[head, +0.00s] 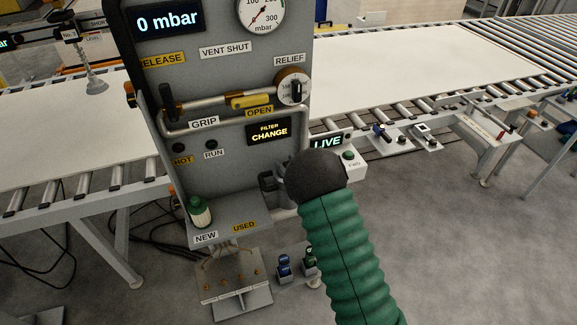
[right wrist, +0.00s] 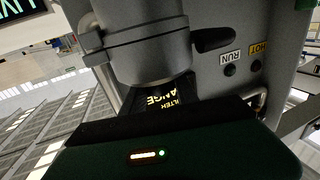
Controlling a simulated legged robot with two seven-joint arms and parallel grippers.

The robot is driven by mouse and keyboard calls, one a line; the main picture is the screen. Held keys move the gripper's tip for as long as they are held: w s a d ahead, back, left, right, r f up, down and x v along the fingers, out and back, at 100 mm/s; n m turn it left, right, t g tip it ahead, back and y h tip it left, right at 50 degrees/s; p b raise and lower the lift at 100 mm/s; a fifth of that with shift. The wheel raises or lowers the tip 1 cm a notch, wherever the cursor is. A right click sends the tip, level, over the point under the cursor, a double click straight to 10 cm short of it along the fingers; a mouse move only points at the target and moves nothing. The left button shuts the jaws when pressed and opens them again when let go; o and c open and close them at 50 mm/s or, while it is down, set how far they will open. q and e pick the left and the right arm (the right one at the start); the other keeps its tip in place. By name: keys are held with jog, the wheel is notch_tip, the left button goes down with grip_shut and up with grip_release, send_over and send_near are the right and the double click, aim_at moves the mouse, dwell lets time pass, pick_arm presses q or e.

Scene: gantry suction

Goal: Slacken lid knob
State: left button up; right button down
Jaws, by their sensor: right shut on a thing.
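The grey filter housing (head: 268,184) is on the right side of the control panel (head: 220,75), mostly hidden behind my right wrist. In the right wrist view the housing (right wrist: 145,45) is a grey cylinder with a clamp band, close in front of the gripper. My right gripper (head: 291,190) is at the housing, shut on the lid knob. The dark wrist and green sleeve cover the jaws and the knob in the head view. In the right wrist view, the dark gripper body (right wrist: 165,150) hides the fingertips. My left gripper is not in view.
A "FILTER CHANGE" display (head: 269,131) is lit and the pressure display (head: 168,19) reads 0 mbar. A green-and-white cartridge (head: 199,211) stands on the "NEW" side of the shelf (head: 245,212); the "USED" side looks empty. Roller conveyors with white sheets (head: 420,68) flank the panel.

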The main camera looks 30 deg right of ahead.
jog(key=shift+r, duration=0.1)
jog(key=c, duration=1.2)
grip_release()
jog(key=shift+o, duration=1.3)
jog(key=shift+w, duration=0.15)
jog(key=s+d, duration=0.1)
jog(key=s, duration=1.5)
jog(key=shift+s+f, duration=0.25)
jog(key=shift+s, duration=0.15)
